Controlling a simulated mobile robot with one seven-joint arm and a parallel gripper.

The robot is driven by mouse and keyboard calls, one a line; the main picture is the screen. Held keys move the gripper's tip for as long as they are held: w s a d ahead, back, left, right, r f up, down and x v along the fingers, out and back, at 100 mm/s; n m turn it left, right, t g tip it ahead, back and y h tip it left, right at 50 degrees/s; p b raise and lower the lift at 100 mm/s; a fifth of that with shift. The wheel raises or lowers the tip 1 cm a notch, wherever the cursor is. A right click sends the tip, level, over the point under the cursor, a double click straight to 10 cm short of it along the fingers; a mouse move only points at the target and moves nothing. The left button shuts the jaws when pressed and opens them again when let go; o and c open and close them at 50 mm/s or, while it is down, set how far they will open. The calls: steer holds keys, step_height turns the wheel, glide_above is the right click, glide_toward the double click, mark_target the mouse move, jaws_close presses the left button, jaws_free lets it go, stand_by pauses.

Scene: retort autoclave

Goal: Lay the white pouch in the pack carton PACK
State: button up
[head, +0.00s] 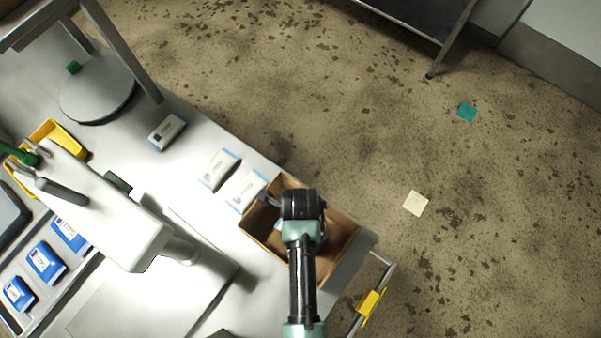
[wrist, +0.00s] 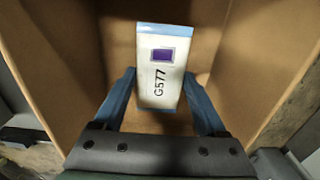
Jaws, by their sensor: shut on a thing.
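The white pouch (wrist: 160,75) has blue edges, a purple square and the print G577. In the wrist view it stands out between the two blue fingers of my gripper (wrist: 161,88), which is shut on it. The brown open carton (wrist: 60,60) surrounds it on the sides in view. In the head view my gripper is over the carton (head: 345,226) at the table's right edge, and my wrist hides most of the pouch and the carton's middle. No PACK lettering is readable. I cannot tell whether the pouch touches the carton floor.
Two white pouches (head: 221,169) (head: 246,189) lie just left of the carton, and another (head: 167,131) lies farther back. Several blue packs (head: 46,262) lie at lower left. A yellow bin (head: 55,135) and round plate (head: 97,90) stand at left. A yellow-gripped rail (head: 371,303) is nearby.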

steer(key=shift+f, duration=0.1)
steer(key=o, duration=1.4)
steer(key=shift+c, duration=0.2)
